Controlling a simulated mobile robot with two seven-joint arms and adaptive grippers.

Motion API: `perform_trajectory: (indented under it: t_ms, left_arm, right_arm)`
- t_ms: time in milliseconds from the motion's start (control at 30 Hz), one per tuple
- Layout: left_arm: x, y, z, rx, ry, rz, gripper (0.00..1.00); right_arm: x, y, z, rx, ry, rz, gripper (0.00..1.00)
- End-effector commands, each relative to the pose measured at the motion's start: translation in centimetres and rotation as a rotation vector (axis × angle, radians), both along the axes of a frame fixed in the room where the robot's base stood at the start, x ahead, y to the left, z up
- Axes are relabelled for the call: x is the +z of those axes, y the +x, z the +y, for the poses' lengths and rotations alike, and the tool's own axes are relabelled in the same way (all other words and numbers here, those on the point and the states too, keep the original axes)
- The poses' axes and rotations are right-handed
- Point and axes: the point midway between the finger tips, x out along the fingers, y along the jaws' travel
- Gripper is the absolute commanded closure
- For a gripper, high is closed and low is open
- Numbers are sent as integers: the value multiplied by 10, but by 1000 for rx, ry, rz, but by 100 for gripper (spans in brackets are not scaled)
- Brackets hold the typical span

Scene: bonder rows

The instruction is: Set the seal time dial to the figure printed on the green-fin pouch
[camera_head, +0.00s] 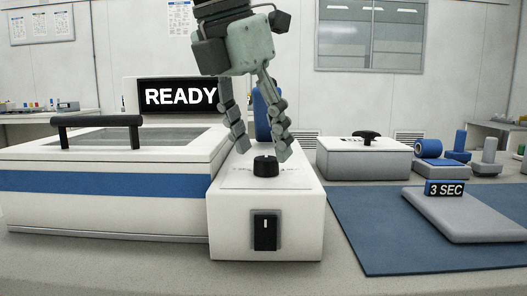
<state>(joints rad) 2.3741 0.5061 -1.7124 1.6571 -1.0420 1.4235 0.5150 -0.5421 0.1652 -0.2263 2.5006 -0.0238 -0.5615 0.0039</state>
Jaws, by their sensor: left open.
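The seal time dial (265,167) is a round black knob on top of the white control box. Small marks around it are too small to read. My left gripper (261,150) points down over the dial, its two fingers spread apart on either side, with nothing held; I cannot tell whether they touch the knob. A grey pouch (463,215) lies flat at the right, with an upright tag (444,189) reading "3 SEC". The tag's edge looks blue; I see no green fin. My right gripper is not in view.
The white sealer (110,215) with a black handle stands left, its screen (180,96) reading "READY". A black rocker switch (265,231) is on the box front. A blue mat (375,235) lies under the pouch. A grey lidded box (364,160) and blue rolls (428,148) stand behind.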

Motion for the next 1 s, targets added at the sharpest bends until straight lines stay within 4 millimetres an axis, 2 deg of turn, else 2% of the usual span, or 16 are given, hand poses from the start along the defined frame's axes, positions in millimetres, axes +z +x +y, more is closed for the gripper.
perform_trajectory:
  t_ms: [200,467,867,1000]
  left_arm:
    - [-17,6,-5,-1,-1,0,48]
    - [-19,6,-5,-2,-2,0,48]
    - [-18,6,-5,-2,-2,0,96]
    - [-18,6,-5,-5,-2,1,98]
  right_arm:
    - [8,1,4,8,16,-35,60]
    - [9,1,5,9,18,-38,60]
    - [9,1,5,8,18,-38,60]
    - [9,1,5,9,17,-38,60]
